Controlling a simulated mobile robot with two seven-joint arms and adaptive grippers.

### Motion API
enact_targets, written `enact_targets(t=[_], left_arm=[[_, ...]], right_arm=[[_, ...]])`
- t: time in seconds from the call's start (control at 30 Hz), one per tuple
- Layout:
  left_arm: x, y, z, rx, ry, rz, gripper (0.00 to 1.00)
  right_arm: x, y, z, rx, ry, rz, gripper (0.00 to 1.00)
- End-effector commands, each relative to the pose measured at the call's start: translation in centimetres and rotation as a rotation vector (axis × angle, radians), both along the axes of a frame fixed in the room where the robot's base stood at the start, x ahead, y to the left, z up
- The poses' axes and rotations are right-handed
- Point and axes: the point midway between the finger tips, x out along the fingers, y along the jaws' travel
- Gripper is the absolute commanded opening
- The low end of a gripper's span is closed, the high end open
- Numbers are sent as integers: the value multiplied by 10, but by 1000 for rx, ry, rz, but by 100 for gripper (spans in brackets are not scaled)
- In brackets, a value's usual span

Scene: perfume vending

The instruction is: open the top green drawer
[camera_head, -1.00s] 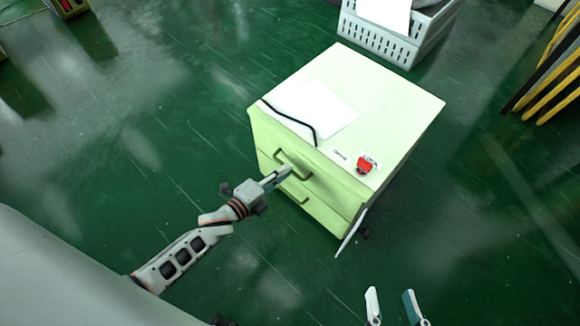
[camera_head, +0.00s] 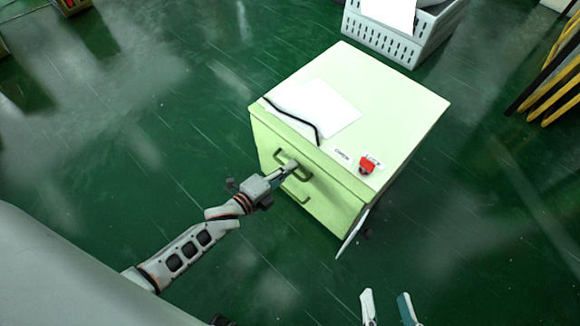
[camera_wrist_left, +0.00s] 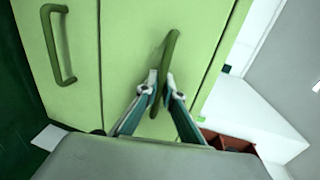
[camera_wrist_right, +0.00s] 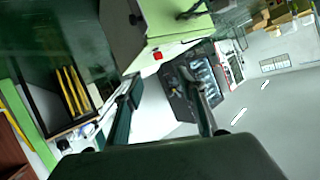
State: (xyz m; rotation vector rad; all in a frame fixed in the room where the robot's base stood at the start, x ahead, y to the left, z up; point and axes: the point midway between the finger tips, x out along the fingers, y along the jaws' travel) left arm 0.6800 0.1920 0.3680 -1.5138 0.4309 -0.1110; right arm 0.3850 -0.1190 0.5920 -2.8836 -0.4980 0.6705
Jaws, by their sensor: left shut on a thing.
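The pale green drawer cabinet (camera_head: 350,120) stands on the floor, with its drawer fronts facing my left arm. The top green drawer (camera_head: 320,180) looks closed and has a curved green handle (camera_head: 293,157). My left gripper (camera_head: 291,166) is at this handle; in the left wrist view its fingers (camera_wrist_left: 158,90) are shut on the handle bar (camera_wrist_left: 168,62), one on each side. A lower handle (camera_head: 297,199) shows below, and in the left wrist view it is on the left (camera_wrist_left: 56,44). My right gripper (camera_head: 388,308) is empty, its fingers apart, at the bottom of the head view.
A white sheet (camera_head: 318,108), a black cable (camera_head: 290,115) and a red object (camera_head: 366,165) lie on the cabinet top. A grey crate (camera_head: 400,45) stands behind it. Yellow and black bars (camera_head: 555,75) are at the right. The green floor in front is clear.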

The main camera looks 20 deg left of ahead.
Motion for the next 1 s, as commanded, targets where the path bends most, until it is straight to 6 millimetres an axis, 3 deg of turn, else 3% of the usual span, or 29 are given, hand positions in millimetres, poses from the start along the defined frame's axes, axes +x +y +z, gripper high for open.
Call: enact_targets(t=[0.27, 0.67, 1.0], left_arm=[[-45, 16, 0, 1, 2, 0, 0], [-151, 54, -2, 0, 7, -1, 0], [-225, 81, -3, 0, 6, -1, 0]], right_arm=[[3, -5, 4, -42, -14, 11, 40], [2, -13, 0, -86, -15, 27, 40], [-2, -1, -4, -8, 8, 5, 40]])
